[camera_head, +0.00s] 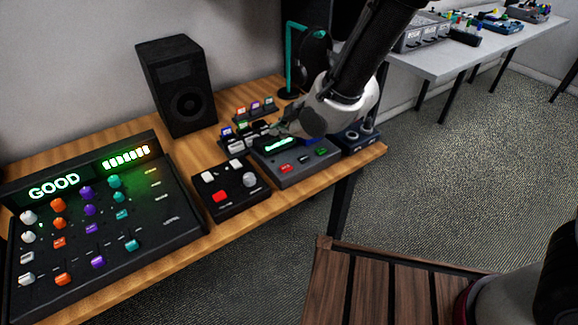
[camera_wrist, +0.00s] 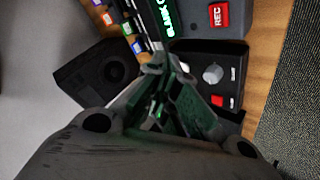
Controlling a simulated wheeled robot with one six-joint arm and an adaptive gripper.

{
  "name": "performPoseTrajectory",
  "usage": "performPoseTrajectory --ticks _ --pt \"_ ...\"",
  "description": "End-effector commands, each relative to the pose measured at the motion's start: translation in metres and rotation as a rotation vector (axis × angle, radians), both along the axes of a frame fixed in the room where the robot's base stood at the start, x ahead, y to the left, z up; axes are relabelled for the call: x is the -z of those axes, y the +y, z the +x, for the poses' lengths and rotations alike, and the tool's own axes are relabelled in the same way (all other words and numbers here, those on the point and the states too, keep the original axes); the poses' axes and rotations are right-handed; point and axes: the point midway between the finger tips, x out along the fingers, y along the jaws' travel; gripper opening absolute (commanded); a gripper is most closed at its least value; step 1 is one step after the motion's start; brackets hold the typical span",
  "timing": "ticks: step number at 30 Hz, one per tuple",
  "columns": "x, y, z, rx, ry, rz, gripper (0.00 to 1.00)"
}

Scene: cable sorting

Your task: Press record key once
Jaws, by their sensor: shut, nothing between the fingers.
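The record key (camera_wrist: 219,15) is a red key marked REC in the wrist view. It sits on a dark grey recorder, next to the recorder's lit green display (camera_wrist: 167,18). In the head view the red record key (camera_head: 286,168) is at the front left of the recorder (camera_head: 305,173), with a green key (camera_head: 321,152) to its right. My gripper (camera_head: 277,131) is shut and empty, above the rear left of the recorder. In the wrist view its fingertips (camera_wrist: 165,65) are left of and below the record key, apart from it. The height gap is hard to judge.
A black box with a red button and grey knob (camera_head: 250,179) stands left of the recorder. A mixer (camera_head: 150,215) showing GOOD is at the far left. Behind are a speaker (camera_head: 177,85), small coloured-tag racks (camera_head: 254,108) and a teal stand (camera_head: 290,60).

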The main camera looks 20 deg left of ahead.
Motion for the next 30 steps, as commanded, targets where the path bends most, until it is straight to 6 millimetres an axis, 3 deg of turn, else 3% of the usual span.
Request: performPoseTrajectory --ticks 14,30 --pt "0.010 -0.001 0.000 -0.002 0.001 -0.008 0.00" --pt "0.078 -0.001 0.000 -0.001 0.002 -0.008 0.00"
